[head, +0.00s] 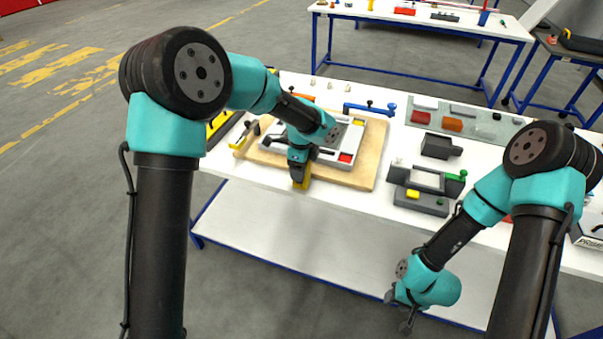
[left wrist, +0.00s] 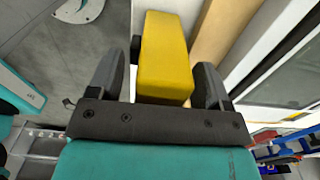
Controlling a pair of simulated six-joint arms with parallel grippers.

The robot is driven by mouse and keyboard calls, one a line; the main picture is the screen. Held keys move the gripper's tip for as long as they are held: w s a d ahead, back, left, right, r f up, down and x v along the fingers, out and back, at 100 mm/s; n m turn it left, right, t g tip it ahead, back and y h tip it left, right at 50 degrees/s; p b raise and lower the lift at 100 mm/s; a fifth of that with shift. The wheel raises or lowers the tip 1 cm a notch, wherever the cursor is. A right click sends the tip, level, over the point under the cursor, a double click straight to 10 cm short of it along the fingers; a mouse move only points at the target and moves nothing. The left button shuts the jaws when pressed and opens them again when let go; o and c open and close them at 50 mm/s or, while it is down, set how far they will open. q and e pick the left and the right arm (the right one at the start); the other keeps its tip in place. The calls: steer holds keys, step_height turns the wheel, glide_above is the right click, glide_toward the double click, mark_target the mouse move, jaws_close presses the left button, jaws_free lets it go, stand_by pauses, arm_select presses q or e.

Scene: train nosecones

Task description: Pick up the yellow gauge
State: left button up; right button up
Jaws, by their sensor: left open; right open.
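The yellow gauge (head: 301,182) is a blocky yellow piece at the front edge of the wooden board (head: 368,172) on the white table. In the left wrist view the gauge (left wrist: 165,55) lies between the two fingers of my left gripper (left wrist: 160,78), with a small dark part at its left side. The fingers are open, with a visible gap on the right side. In the head view my left gripper (head: 299,166) is right above the gauge and hides its top. My right gripper (head: 406,314) hangs open and empty in front of the table, below its top.
A grey fixture plate (head: 348,136) with a red block (head: 346,157) lies on the board behind the gauge. A blue clamp (head: 370,108) is at the back. A grey fixture (head: 422,200) and a dark block (head: 437,146) stand to the right. The table's front edge is close to the gauge.

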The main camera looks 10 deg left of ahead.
arm_select(q)
steer(key=shift+c, duration=0.3)
steer(key=c, duration=1.1)
steer(key=shift+o, duration=0.2)
steer(key=shift+r, duration=0.15)
steer(key=shift+r, duration=1.4)
steer(key=shift+s+r, duration=0.2)
steer(key=shift+r, duration=0.1)
steer(key=s+d+r, duration=0.1)
steer(key=s+d, duration=0.1)
steer(key=s, duration=1.3)
steer(key=shift+s+d+r, duration=0.15)
steer(key=shift+s+d, duration=0.05)
steer(key=shift+d, duration=0.1)
steer(key=shift+w, duration=0.15)
steer(key=shift+w+a+f, duration=0.15)
steer(key=shift+w+a, duration=0.25)
steer(key=shift+w, duration=2.2)
steer(key=shift+w+a+f, duration=0.15)
steer(key=shift+w+a, duration=0.3)
steer(key=shift+w, duration=2.15)
steer(key=shift+w+a+f, duration=0.15)
steer(key=shift+w+a, duration=0.25)
steer(key=shift+w, duration=2.2)
